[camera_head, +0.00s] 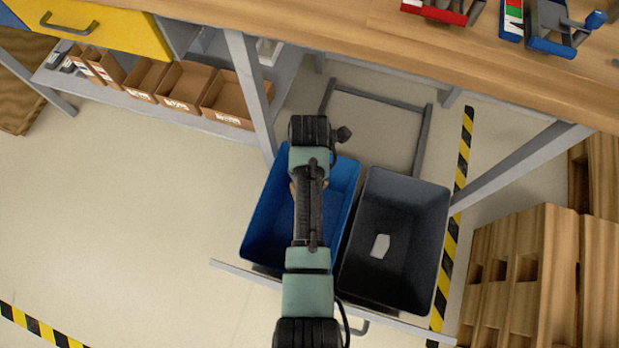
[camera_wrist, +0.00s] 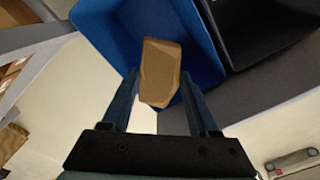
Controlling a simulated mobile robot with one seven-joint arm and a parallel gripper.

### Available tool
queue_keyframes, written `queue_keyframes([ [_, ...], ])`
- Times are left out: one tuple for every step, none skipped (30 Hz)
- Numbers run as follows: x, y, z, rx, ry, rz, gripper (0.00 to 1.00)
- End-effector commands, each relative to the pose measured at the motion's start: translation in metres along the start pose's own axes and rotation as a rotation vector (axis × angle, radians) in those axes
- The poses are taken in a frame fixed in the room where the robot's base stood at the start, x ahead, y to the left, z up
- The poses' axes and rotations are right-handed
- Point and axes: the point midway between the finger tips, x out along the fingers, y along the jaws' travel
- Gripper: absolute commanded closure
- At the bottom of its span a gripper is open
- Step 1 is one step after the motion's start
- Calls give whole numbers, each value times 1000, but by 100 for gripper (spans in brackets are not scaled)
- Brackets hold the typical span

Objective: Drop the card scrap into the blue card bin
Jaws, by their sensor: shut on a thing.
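The card scrap (camera_wrist: 160,70) is a brown, angular piece held between the two fingers of my gripper (camera_wrist: 159,82) in the wrist view. The blue card bin (camera_wrist: 108,28) lies behind the scrap there, and the scrap's upper part overlaps its inside. In the head view the blue bin (camera_head: 262,228) stands at the centre, with my arm across its middle. A small brown patch (camera_head: 293,187) shows beside my arm over the bin, probably the scrap. My fingertips are hidden in the head view. The height of the scrap over the bin is hard to tell.
A dark grey bin (camera_head: 364,278) stands just right of the blue one, with a white piece (camera_head: 380,246) inside. The wooden workbench (camera_head: 330,28) spans the top. Cardboard boxes (camera_head: 186,86) sit on a shelf at left. Wooden pallets (camera_head: 530,275) stand at right. The left floor is clear.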

Motion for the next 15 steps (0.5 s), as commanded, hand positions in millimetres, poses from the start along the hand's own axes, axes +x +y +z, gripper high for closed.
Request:
queue_keyframes([
  [12, 0, 0, 0, 0, 0, 90],
  [16, 0, 0, 0, 0, 0, 90],
  [21, 0, 0, 1, 0, -1, 90],
  [24, 0, 0, 1, 0, -1, 90],
  [28, 0, 0, 1, 0, -1, 90],
  [32, 0, 0, 1, 0, -1, 90],
  [35, 0, 0, 1, 0, -1, 90],
  [37, 0, 0, 1, 0, -1, 90],
  [40, 0, 0, 1, 0, -1, 90],
  [41, -1, 0, 1, 0, -1, 90],
  [42, -1, 0, 1, 0, -1, 90],
  [43, -1, 0, 1, 0, -1, 90],
  [43, -1, 0, 1, 0, -1, 90],
  [43, -1, 0, 1, 0, -1, 90],
  [42, -1, 0, 2, 0, -1, 91],
])
